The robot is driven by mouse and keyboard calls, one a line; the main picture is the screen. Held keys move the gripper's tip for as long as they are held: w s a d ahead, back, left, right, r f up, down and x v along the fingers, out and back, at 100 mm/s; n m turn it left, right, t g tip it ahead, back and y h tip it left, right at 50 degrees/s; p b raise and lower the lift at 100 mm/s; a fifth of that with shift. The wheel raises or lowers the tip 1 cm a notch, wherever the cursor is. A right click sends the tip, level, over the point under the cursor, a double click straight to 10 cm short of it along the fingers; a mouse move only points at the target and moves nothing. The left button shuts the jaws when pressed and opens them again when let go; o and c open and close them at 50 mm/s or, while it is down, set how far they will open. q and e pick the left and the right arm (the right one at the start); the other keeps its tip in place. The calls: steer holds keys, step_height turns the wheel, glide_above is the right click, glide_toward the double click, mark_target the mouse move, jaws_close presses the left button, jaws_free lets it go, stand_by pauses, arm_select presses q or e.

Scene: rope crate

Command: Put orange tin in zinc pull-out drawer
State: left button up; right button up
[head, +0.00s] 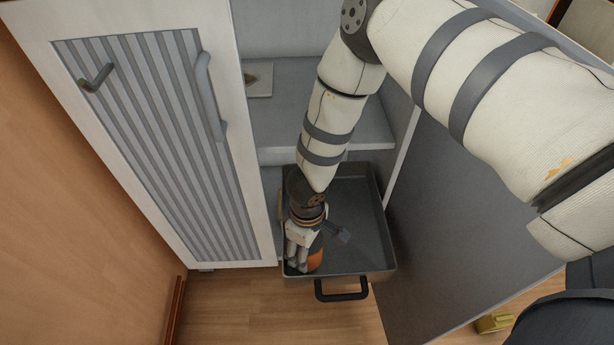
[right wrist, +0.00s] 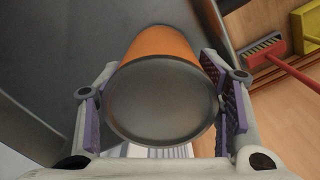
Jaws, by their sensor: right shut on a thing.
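My right gripper (head: 302,262) reaches down into the pulled-out dark grey drawer (head: 372,225), near its front left corner. It is shut on the orange tin (head: 316,254), which shows partly behind the fingers. In the right wrist view the orange tin (right wrist: 162,45) lies between both finger pads, its round grey end facing the camera. The drawer's grey wall (right wrist: 50,60) shows beside and behind it. I cannot tell whether the tin touches the drawer floor. The drawer's black handle (head: 341,294) is at the front. My left gripper is not in view.
A white cabinet door with grey slats (head: 150,140) stands open at the left. A shelf (head: 290,105) above the drawer holds a small flat item (head: 258,79). A grey side panel (head: 450,220) is at the right. A red brush (right wrist: 264,52) and a yellow object (right wrist: 308,25) lie on the wooden floor.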

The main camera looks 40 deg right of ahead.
steer(key=shift+f+b, duration=0.35)
steer(key=shift+f, duration=0.15)
steer(key=o, duration=1.6)
step_height(320, 180, up, 12)
steer(key=shift+r, duration=0.1)
